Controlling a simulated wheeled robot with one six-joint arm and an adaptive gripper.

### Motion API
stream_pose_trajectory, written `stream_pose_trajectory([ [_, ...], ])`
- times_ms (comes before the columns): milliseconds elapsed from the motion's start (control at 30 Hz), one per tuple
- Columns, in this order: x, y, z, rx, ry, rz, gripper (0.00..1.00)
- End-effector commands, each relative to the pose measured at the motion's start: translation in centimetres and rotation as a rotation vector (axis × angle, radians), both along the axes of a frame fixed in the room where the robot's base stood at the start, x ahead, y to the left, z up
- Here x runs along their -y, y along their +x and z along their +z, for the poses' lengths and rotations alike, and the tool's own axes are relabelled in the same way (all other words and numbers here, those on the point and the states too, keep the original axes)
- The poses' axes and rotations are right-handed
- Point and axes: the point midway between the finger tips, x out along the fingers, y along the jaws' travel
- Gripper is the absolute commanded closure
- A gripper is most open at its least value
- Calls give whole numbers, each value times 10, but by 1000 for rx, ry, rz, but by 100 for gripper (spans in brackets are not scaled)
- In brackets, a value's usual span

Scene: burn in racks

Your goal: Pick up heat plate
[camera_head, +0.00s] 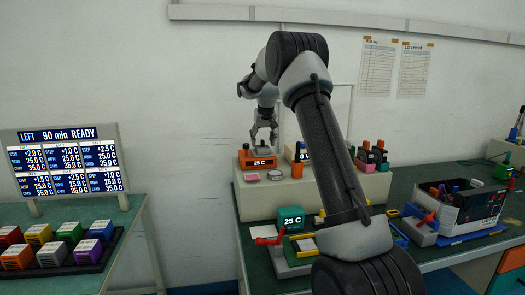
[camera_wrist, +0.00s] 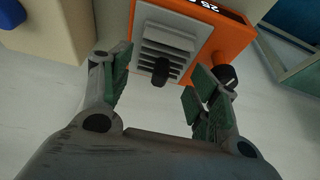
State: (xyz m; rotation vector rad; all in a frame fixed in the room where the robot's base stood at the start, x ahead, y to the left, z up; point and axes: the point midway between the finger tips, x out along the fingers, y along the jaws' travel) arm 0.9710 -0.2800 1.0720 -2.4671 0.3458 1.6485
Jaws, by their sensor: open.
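An orange unit (camera_head: 258,161) with a "25 C" display, which looks like the heat plate, sits on the raised pale bench block at the back. In the wrist view the orange unit (camera_wrist: 222,40) shows a grey finned block (camera_wrist: 165,42) on top and a black knob. My gripper (camera_head: 264,133) is just above the unit in the head view. In the wrist view my gripper (camera_wrist: 160,80) is open, its green finger pads on either side of the finned block.
A green box (camera_head: 291,219) reading "25 C" stands lower on the green bench. An orange cylinder (camera_head: 297,170) and small round dishes are beside the orange unit. Coloured blocks and a display board (camera_head: 68,163) are left.

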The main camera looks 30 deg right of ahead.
Motion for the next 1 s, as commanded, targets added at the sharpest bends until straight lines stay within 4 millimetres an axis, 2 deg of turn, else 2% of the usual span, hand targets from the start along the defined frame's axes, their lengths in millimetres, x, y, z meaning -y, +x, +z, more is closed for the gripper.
stream_pose_trajectory([
  [100, 2, 6, -18, -2, 1, 0, 39],
  [367, 2, 8, -21, 1, 0, 0, 41],
  [567, 2, 8, -21, 0, 0, 0, 78],
  [633, 2, 8, -21, 1, 0, 0, 78],
  [667, 2, 8, -21, 1, 0, 0, 82],
  [867, 2, 9, -17, 2, -1, 0, 82],
  [1000, 3, 9, 3, 4, -1, 0, 82],
])
